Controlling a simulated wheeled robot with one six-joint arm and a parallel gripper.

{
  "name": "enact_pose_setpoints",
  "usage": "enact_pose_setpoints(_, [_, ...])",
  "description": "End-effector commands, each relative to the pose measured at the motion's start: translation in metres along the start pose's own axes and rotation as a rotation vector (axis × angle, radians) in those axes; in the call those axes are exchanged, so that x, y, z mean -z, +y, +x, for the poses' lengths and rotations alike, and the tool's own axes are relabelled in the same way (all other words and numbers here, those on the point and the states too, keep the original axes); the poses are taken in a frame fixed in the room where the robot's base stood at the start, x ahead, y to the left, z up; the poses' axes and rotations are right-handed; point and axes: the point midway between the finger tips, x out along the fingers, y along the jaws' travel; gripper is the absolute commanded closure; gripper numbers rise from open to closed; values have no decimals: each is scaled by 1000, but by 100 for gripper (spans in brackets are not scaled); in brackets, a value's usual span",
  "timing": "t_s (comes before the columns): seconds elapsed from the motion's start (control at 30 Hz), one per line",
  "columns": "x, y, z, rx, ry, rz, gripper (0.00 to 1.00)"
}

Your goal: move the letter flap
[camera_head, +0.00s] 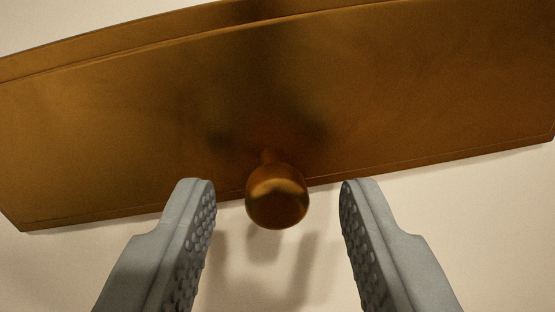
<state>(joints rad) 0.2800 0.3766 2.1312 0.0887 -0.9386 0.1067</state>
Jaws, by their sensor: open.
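The letter flap (120,130) is a wide brass-brown plate that spans the upper part of the view, slightly tilted, its right end higher than its left. A round brass knob (277,197) sticks out from its lower middle toward me. My gripper (277,197) is open, with one grey studded finger to the left of the knob and one to the right. There is a gap between each finger and the knob, and nothing is held. The fingertips overlap the flap's lower edge in the picture; I cannot tell whether they touch it.
A plain cream surface (480,220) lies behind and below the flap. Shadows of the knob and fingers fall on it. No other objects show around the gripper.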

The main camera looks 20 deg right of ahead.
Motion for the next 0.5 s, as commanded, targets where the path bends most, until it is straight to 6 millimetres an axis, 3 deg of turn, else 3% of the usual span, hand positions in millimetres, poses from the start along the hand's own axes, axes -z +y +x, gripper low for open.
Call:
enact_pose_setpoints(0.37, [0,0,7,0,0,0,59])
enact_pose_setpoints(0.4, [0,0,7,0,0,0,61])
enact_pose_setpoints(0.5, [0,0,6,0,0,0,81])
